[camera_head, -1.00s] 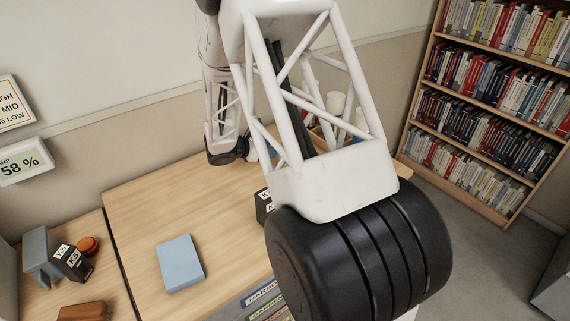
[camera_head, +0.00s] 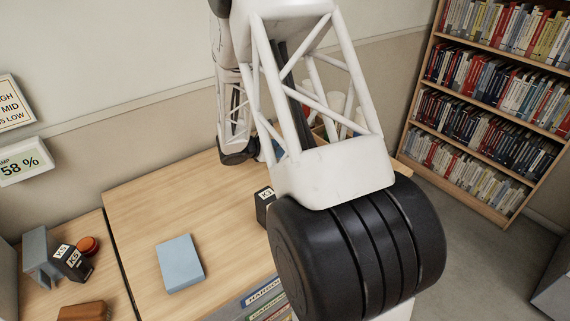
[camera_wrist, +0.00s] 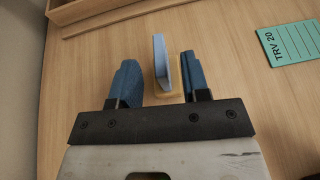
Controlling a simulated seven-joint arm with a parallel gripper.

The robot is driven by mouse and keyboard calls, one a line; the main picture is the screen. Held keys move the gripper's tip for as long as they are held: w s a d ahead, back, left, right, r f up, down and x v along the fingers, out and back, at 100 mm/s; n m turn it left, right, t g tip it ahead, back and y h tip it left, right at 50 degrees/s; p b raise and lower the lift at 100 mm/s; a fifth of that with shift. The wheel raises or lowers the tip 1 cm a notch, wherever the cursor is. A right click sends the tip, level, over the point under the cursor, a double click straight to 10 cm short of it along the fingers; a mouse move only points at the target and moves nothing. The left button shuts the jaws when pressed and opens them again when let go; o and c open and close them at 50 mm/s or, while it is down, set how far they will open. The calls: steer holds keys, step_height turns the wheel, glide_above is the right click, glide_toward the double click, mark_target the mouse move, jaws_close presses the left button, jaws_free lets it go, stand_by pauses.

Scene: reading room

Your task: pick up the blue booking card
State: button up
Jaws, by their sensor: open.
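In the wrist view a thin pale blue card (camera_wrist: 161,62) stands upright, seen nearly edge-on, with its foot at a small yellowish base (camera_wrist: 178,94). My gripper (camera_wrist: 161,72) is open, with one blue finger on each side of the card. Gaps show on both sides, the right one narrower, and I see no finger touching it. A green card marked TRV 20 (camera_wrist: 291,41) lies flat to the right. In the head view my arm covers much of the table's far part, and I cannot make out the upright card there.
On the table (camera_head: 140,210) lie a light blue block (camera_head: 180,263) and a black labelled block (camera_head: 264,206). The left desk holds a grey-blue stand (camera_head: 38,255) and a red button (camera_head: 89,245). A wooden ledge (camera_wrist: 120,18) runs beyond the card.

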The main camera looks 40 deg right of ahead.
steer(key=shift+x, duration=1.75)
jaws_close()
